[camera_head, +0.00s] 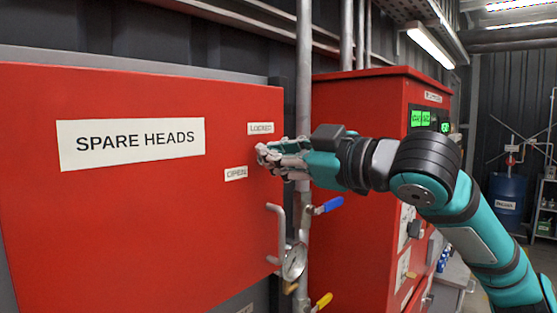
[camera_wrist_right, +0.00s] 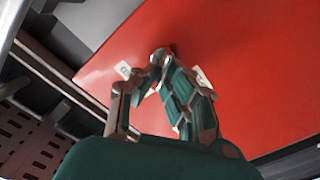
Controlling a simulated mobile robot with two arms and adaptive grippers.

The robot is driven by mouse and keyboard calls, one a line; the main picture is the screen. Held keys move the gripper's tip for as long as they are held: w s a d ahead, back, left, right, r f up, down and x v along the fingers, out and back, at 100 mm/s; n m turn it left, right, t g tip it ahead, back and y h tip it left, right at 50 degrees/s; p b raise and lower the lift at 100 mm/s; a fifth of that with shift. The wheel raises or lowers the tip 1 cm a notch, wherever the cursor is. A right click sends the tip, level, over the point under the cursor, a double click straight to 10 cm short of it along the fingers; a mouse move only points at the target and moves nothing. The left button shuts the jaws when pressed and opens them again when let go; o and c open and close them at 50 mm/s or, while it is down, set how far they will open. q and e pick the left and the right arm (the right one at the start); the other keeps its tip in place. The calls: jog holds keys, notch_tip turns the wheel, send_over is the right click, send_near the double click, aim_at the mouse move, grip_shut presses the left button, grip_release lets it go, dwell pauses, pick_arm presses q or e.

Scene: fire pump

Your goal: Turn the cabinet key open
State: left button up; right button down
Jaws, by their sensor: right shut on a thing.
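The red cabinet (camera_head: 120,215) labelled SPARE HEADS fills the left of the head view, its door shut. A LOCKED label (camera_head: 261,128) and an OPEN label (camera_head: 236,173) sit near its right edge. My right gripper (camera_head: 262,155) is at the door face between these labels, its fingers closed together. In the right wrist view my right gripper (camera_wrist_right: 162,54) has its fingertips meeting at the red door (camera_wrist_right: 250,75). The key is hidden by the fingers, so its angle cannot be told. My left gripper is out of view.
A bent door handle (camera_head: 277,235) is below the gripper. A vertical pipe (camera_head: 303,90) with a gauge (camera_head: 294,262), a blue lever (camera_head: 331,205) and a yellow lever (camera_head: 323,300) runs beside the cabinet. A second red cabinet (camera_head: 350,100) stands behind my right arm.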

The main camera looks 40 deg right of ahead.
jog(key=n, duration=0.2)
jog(key=n+b, duration=0.1)
jog(key=n, duration=0.2)
jog(key=shift+a+f+n+b, duration=0.15)
jog(key=shift+f+n+b, duration=0.1)
jog(key=shift+n+b, duration=0.1)
jog(key=n, duration=0.3)
jog(key=n+b, duration=0.1)
jog(key=n, duration=0.1)
jog(key=shift+a+f, duration=0.1)
jog(key=shift+f, duration=0.15)
jog(key=shift+n, duration=0.35)
jog(key=c, duration=1.5)
grip_release()
jog(key=shift+s, duration=0.5)
jog(key=s, duration=0.7)
jog(key=s+d, duration=0.1)
jog(key=s, duration=0.3)
